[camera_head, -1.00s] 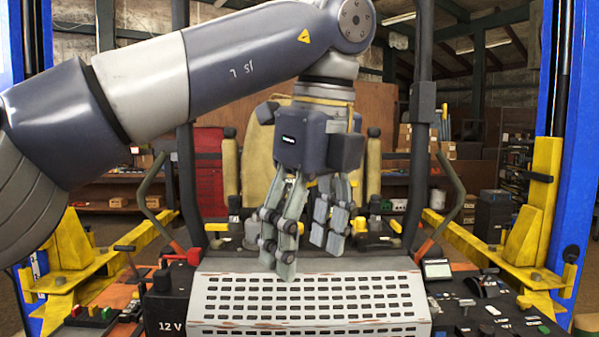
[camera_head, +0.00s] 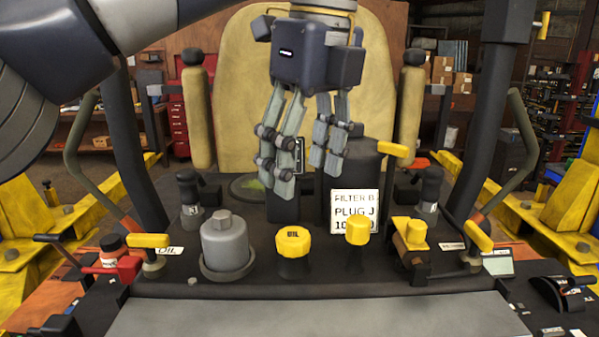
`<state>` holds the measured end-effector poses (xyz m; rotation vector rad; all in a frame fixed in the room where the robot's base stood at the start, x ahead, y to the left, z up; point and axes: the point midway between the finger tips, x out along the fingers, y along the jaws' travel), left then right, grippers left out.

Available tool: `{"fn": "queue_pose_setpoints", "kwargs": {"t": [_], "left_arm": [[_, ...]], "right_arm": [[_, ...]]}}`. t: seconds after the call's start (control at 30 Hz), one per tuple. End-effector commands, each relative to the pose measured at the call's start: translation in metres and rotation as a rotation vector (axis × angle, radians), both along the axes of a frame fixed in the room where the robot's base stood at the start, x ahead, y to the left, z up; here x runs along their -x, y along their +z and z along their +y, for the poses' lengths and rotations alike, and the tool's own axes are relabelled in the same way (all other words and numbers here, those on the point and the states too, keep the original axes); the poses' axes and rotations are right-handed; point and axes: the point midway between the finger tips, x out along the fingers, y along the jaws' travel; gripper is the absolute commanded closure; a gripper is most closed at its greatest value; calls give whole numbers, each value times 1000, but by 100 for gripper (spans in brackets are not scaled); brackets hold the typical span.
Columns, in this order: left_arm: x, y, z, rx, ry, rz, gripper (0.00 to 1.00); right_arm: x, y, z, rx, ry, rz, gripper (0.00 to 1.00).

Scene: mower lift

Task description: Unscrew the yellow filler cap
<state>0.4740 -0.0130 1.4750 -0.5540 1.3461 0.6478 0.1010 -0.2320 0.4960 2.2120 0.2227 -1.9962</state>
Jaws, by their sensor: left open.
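Which of the two is the filler cap is not spelled out. My left gripper (camera_head: 302,170) hangs above and behind the OIL cap with its fingers pointing down. It is open, empty and apart from both caps. My right gripper is not in view.
A grey canister with a hex top (camera_head: 225,243) stands left of the OIL cap. Yellow-handled valves (camera_head: 410,237) are at right. A grey panel (camera_head: 320,314) lies clear in front.

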Motion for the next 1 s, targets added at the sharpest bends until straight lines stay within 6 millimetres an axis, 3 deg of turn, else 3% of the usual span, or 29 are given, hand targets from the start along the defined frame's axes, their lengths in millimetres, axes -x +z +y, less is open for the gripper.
{"fn": "queue_pose_setpoints", "kwargs": {"t": [0.33, 0.7, 1.0], "left_arm": [[-5, -48, 6, -1, 0, 3, 40], [-10, -95, 11, -1, -1, 1, 40], [-11, -104, 11, 1, 1, 1, 40]], "right_arm": [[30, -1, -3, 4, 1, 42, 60], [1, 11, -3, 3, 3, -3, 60], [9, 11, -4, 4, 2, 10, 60]]}}
